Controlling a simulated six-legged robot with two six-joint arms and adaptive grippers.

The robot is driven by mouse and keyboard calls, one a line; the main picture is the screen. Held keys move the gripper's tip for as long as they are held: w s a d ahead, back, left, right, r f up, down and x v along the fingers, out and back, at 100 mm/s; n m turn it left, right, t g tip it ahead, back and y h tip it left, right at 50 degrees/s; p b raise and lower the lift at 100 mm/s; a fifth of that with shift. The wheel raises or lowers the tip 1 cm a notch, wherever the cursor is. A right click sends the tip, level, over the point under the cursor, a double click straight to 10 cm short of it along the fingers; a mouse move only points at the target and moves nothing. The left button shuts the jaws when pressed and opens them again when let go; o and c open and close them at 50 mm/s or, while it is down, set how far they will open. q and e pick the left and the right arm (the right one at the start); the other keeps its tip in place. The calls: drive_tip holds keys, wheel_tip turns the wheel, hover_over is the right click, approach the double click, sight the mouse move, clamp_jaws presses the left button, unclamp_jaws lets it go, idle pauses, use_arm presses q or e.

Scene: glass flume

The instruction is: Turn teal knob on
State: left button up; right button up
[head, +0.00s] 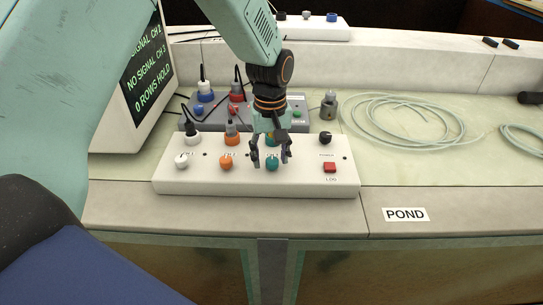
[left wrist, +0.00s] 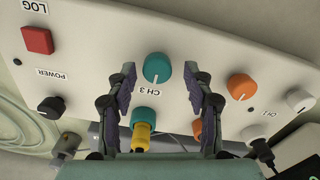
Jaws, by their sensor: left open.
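The teal knob (head: 272,163) sits on the front of a white control box (head: 180,180), below the CH 3 label. My left gripper (head: 271,160) reaches down over it from above and is open. In the left wrist view the teal knob (left wrist: 156,68) lies between the two spread fingers (left wrist: 160,85), near their tips, with clear gaps on both sides. A pale pointer line shows on the knob's face. I cannot tell whether the fingers are down at knob height. My right gripper is not in view.
An orange knob (head: 226,163) and a white knob (head: 181,161) are to the left. A red button (head: 330,167) and a black knob (head: 325,138) are to the right. Connectors with cables stand behind, including a yellow plug (left wrist: 141,136) beside the fingers. A monitor (head: 125,90) stands at left.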

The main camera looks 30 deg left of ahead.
use_arm(q)
drive_tip(key=shift+s+d+r, duration=0.2)
drive_tip(key=shift+s+d, duration=0.05)
drive_tip(key=shift+d, duration=0.15)
drive_tip(key=shift+c, duration=0.2)
drive_tip(key=shift+w+a+f, duration=0.25)
drive_tip(key=shift+a+f, duration=0.05)
drive_tip(key=c, duration=0.4)
drive_tip(key=shift+s+d+r, duration=0.1)
drive_tip(key=shift+r, duration=0.05)
clamp_jaws()
